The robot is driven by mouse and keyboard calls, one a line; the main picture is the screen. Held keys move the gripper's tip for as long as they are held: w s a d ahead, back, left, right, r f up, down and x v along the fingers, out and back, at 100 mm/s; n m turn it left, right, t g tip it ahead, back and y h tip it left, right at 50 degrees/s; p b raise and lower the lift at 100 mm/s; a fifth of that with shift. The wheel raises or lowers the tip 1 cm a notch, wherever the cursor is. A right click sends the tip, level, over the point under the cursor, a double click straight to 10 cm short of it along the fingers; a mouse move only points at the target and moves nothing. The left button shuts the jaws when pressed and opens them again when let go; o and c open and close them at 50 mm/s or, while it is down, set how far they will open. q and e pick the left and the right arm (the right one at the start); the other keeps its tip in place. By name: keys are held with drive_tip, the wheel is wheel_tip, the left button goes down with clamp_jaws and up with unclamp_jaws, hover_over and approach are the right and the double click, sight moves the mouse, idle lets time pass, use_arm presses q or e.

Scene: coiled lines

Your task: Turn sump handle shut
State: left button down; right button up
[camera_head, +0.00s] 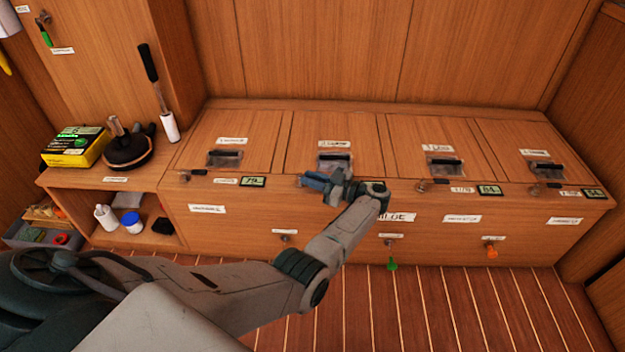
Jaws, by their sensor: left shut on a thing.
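My left arm reaches in from the lower left to the wooden bench (350,225). My left gripper (318,183) is at the bench's upper front edge, below the second hatch from the left. It is shut on a small handle there, which the fingers mostly hide, so I cannot tell its angle. Similar dark handles show along the same edge at the left (195,173), right of my gripper (433,183) and at the far right (546,187). The labels are too small to read, so I cannot confirm which one is the sump handle. My right gripper is out of view.
Small displays (253,182) sit along the bench edge. A side shelf at left holds a yellow box (77,147) and a black coiled item (127,152). The striped floor (420,315) is clear.

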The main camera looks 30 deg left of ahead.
use_arm(q)
drive_tip(key=c, duration=1.3)
unclamp_jaws()
drive_tip(key=d, duration=0.7)
drive_tip(key=w+d+b, duration=0.1)
drive_tip(key=d, duration=0.2)
drive_tip(key=shift+d, duration=0.35)
